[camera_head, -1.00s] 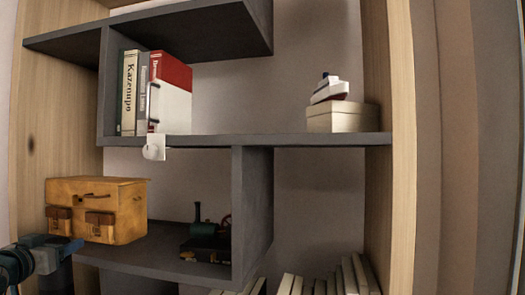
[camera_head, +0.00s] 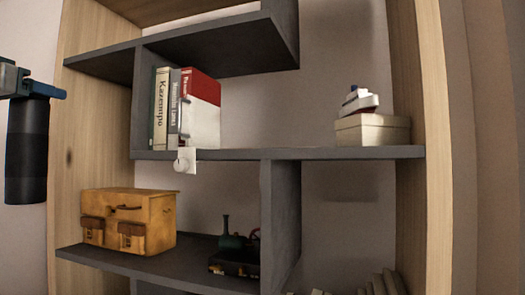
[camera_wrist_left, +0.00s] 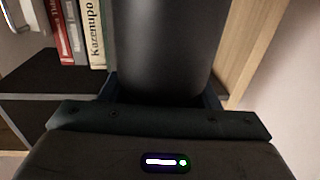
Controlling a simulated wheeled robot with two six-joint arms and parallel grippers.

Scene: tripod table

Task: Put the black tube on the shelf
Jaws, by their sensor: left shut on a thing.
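The black tube (camera_head: 27,150) hangs upright at the far left of the head view, left of the shelf's wooden side. My left gripper (camera_head: 36,90) is shut on it near its upper end. In the left wrist view the tube (camera_wrist_left: 168,45) stands large between the fingers of the left gripper (camera_wrist_left: 165,92). The shelf has a grey middle board (camera_head: 330,153) and a lower board (camera_head: 165,268). The tube is apart from both boards in the head view. My right gripper is not in view.
Several books (camera_head: 178,108) stand on the middle board at its left, with a white knob-like piece (camera_head: 186,161) at the edge below. A yellow case (camera_head: 128,222) and a dark model (camera_head: 235,252) occupy the lower board.

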